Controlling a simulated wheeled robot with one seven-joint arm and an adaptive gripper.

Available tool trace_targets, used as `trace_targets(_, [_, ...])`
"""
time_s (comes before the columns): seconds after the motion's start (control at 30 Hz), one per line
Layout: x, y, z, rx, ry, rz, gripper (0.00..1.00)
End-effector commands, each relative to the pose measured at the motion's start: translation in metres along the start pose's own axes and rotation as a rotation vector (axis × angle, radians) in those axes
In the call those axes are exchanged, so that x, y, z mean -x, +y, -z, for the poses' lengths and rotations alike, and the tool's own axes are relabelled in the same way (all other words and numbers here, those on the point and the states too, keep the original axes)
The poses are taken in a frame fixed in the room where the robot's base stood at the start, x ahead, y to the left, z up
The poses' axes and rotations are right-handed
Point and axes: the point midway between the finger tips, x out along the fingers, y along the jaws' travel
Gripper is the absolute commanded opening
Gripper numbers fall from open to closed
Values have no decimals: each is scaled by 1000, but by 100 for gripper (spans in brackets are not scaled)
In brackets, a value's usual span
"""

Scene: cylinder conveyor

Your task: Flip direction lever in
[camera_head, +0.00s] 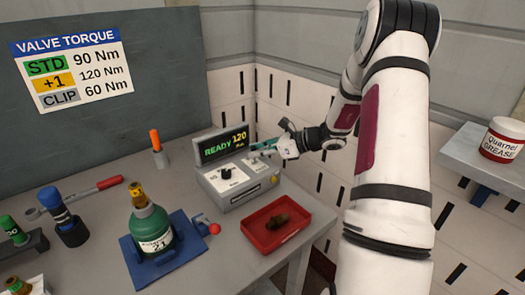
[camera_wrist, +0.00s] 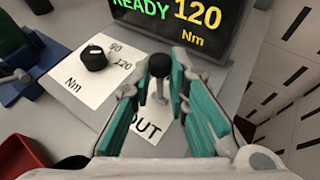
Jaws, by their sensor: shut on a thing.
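The control box (camera_head: 252,196) stands at the back of the bench, and its screen (camera_head: 224,146) reads READY 120 Nm. The direction lever (camera_wrist: 160,65) has a dark round knob and rises from the box's top panel. The word OUT shows on the panel below it in the wrist view; any opposite label is hidden. My gripper (camera_head: 266,149) is over the right part of the panel. Its teal-padded fingers, also in the wrist view (camera_wrist: 160,80), are shut on the lever, one on each side. A black dial (camera_wrist: 93,58) sits left of the lever, beside the marks 90 and 120.
A red tray (camera_head: 262,244) with a brown part lies in front of the box. A green bottle (camera_head: 155,225) stands on a blue fixture (camera_head: 135,270), with a red-knobbed clamp (camera_head: 214,229) beside it. An orange-handled tool (camera_head: 155,140) stands left of the box.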

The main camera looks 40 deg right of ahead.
Motion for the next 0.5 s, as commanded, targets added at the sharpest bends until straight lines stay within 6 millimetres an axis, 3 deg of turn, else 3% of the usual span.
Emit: trace_targets(0.5, [-10, -8, -6, -161, 262, -61, 0])
